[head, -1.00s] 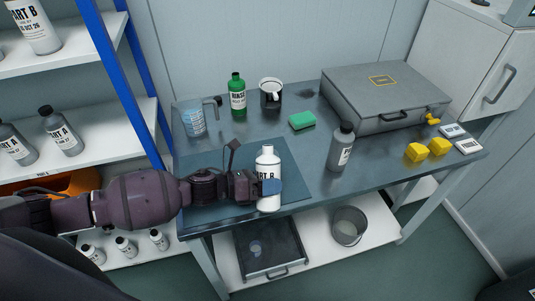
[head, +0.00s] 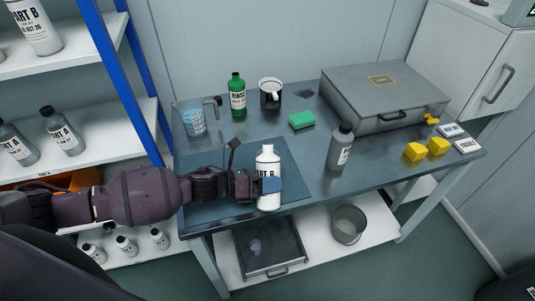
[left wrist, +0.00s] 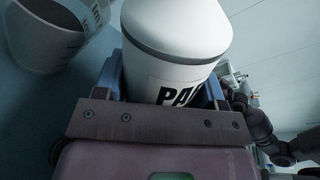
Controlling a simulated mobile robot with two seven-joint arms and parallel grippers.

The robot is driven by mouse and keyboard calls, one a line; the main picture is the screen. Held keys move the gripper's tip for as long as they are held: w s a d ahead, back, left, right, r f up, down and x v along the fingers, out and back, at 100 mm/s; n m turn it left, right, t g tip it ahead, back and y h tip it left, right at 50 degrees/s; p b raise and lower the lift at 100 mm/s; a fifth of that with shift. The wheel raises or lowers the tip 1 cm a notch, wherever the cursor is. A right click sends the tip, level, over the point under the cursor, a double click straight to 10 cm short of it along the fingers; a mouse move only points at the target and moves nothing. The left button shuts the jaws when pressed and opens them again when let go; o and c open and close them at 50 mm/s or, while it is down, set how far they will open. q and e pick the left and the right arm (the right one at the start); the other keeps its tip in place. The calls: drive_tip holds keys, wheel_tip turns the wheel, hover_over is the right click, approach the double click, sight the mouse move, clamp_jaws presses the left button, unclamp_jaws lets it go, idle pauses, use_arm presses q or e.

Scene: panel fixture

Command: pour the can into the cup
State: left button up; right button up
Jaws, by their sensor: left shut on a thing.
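My left gripper (head: 262,187) is shut on a white bottle (head: 267,165), with its fingers around the lower body. The bottle is upright over the front of the dark mat; whether its base touches the mat I cannot tell. In the left wrist view the bottle (left wrist: 178,28) shows large between the blue fingers, with part of a black-lettered label. I see no thing that is plainly a can other than this bottle. A clear measuring jug (head: 194,122) stands at the table's back left.
A green bottle (head: 237,95), a green sponge (head: 301,121) and a grey bottle (head: 340,148) stand on the table. A blue-posted shelf (head: 118,60) is at the left. The mat (head: 215,165) is mostly clear.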

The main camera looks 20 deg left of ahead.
use_arm(q)
drive_tip(key=shift+r, duration=0.2)
use_arm(e)
drive_tip(key=shift+w+r, duration=0.6)
drive_tip(key=shift+r, duration=0.1)
use_arm(q)
drive_tip(key=shift+r+n+p, duration=0.1)
drive_tip(key=shift+n+p, duration=0.2)
drive_tip(key=shift+p, duration=0.05)
use_arm(e)
drive_tip(key=shift+s, duration=0.3)
use_arm(q)
drive_tip(key=shift+s+r, duration=0.1)
use_arm(e)
drive_tip(key=shift+s+f, duration=0.15)
drive_tip(key=shift+s, duration=0.1)
drive_tip(key=shift+w+r, duration=0.2)
drive_tip(key=shift+r, duration=0.05)
use_arm(q)
drive_tip(key=shift+r+g+p, duration=0.1)
drive_tip(key=shift+g+p, duration=0.2)
drive_tip(key=shift+d+n, duration=0.1)
drive_tip(key=shift+n, duration=0.2)
use_arm(e)
drive_tip(key=shift+w+r, duration=0.45)
drive_tip(key=shift+r, duration=0.05)
drive_tip(key=shift+s+f, duration=0.1)
drive_tip(key=shift+s, duration=0.1)
